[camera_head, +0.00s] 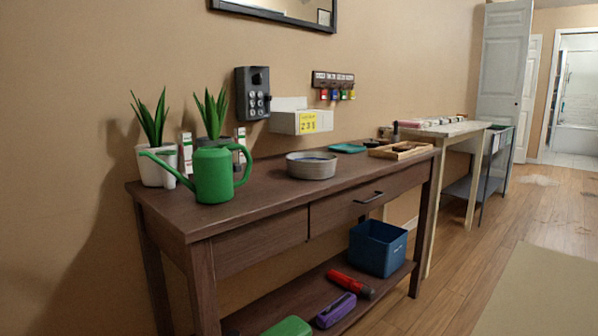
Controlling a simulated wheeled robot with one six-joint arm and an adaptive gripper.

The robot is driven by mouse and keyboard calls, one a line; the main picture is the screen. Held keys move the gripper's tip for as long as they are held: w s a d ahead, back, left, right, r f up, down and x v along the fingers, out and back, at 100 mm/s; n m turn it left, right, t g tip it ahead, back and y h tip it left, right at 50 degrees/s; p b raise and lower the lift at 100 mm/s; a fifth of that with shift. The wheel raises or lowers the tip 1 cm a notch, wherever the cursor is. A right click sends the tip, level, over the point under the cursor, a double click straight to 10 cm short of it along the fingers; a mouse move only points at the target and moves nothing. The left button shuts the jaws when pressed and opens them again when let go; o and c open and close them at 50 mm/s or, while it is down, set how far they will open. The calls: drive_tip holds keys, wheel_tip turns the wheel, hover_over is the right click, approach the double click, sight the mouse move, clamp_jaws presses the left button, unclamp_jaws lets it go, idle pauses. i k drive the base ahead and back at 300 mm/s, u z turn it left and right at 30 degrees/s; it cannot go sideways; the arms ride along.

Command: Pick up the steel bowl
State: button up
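A round grey bowl (312,168) stands upright on the top of a dark brown wooden console table (265,192), near the middle. It is the only bowl I can see, and its sides look matt grey with a bluish inside. I cannot tell from its look that it is steel. Nothing touches it. My gripper does not show in this view.
A green watering can (214,175) and potted plants stand left of the bowl. A wooden tray (400,150) and a teal item (348,148) lie to its right. The lower shelf holds a blue bin (377,248) and a purple item (335,310).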

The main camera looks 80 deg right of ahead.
sight(310, 166)
drive_tip(key=k, duration=0.15)
drive_tip(key=z, duration=2.5)
